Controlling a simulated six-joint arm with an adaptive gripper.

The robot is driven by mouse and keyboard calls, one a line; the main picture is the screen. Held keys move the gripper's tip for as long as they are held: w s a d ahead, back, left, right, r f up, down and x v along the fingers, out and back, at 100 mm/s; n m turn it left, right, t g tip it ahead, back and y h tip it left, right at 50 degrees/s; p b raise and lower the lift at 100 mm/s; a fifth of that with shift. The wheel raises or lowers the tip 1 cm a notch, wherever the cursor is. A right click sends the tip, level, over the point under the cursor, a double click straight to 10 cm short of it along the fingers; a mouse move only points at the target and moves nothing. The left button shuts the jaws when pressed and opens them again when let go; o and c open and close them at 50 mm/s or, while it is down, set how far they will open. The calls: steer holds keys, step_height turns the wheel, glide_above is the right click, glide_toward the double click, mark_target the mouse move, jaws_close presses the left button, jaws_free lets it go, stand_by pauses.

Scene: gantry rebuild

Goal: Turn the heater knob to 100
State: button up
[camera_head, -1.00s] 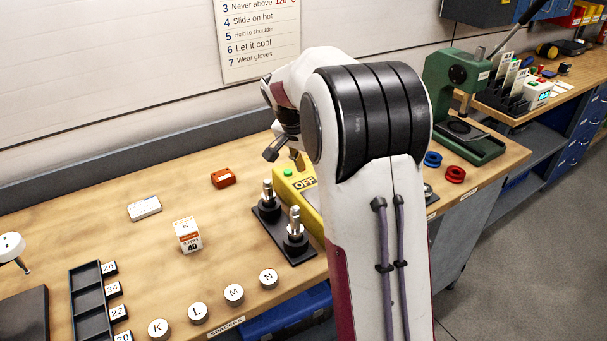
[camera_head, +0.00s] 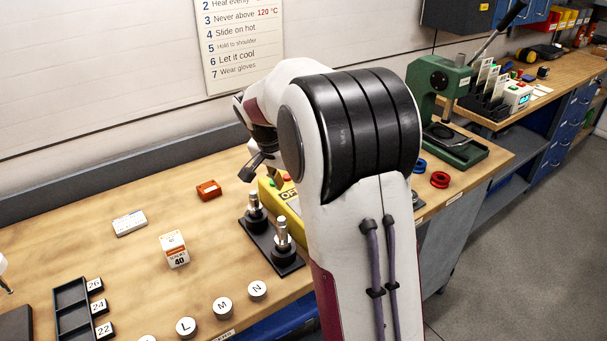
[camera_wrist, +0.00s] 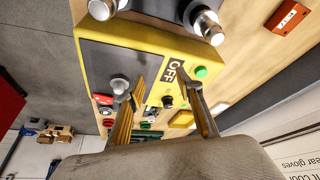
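The yellow heater box (camera_wrist: 150,45) has a dark plate on its top and a display reading OFF. In the head view the box (camera_head: 286,207) is partly hidden behind my arm. A small black knob (camera_wrist: 167,101) sits beside the OFF display in the wrist view, with a green button (camera_wrist: 201,72) near it. A grey rounded knob or stud (camera_wrist: 119,84) stands on the dark plate. My gripper (camera_wrist: 168,85) is open over the box, its two fingers on either side of the black knob as seen here. Whether they touch it I cannot tell. The knob's scale is unreadable.
A black stand with two metal posts (camera_head: 268,244) is close beside the box. An orange block (camera_head: 208,190), a white block (camera_head: 130,223) and a small carton (camera_head: 174,249) lie on the bench. Round lettered spacers line the front edge. A green press (camera_head: 437,90) stands to the right.

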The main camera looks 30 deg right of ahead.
steer(key=shift+w+d+r+n+y, duration=0.2)
steer(key=shift+d+n+y, duration=0.05)
steer(key=shift+d+n, duration=0.55)
steer(key=shift+w+d+r+n+y, duration=0.2)
steer(key=shift+d+n+y, duration=0.1)
steer(key=shift+d+n, duration=0.45)
steer(key=shift+w+d+r+n+y, duration=0.15)
steer(key=shift+d+r+n+y, duration=0.1)
steer(key=shift+d+n, duration=0.5)
steer(key=shift+w+d+r+n+t, duration=0.25)
steer(key=shift+d+n, duration=0.15)
steer(key=shift+d, duration=0.2)
steer(key=shift+w+d+r+n+t, duration=0.15)
steer(key=shift+d+n+t, duration=0.1)
steer(key=shift+d+n, duration=0.25)
steer(key=shift+w+d+r+n+t+y, duration=0.15)
steer(key=shift+d+r+n+t+y, duration=0.2)
steer(key=shift+d+n, duration=0.35)
steer(key=shift+w+d+r+n+t+y, duration=0.1)
steer(key=shift+w+d+r+n, duration=0.1)
steer(key=shift+d+r+n, duration=0.4)
steer(key=shift+w+d+r+n+t+y, duration=0.15)
steer(key=shift+d+r+n+t+y, duration=0.1)
steer(key=shift+d+n, duration=0.6)
steer(key=shift+d+f, duration=0.15)
steer(key=shift+f, duration=0.05)
steer(key=shift+x, duration=3.75)
jaws_close()
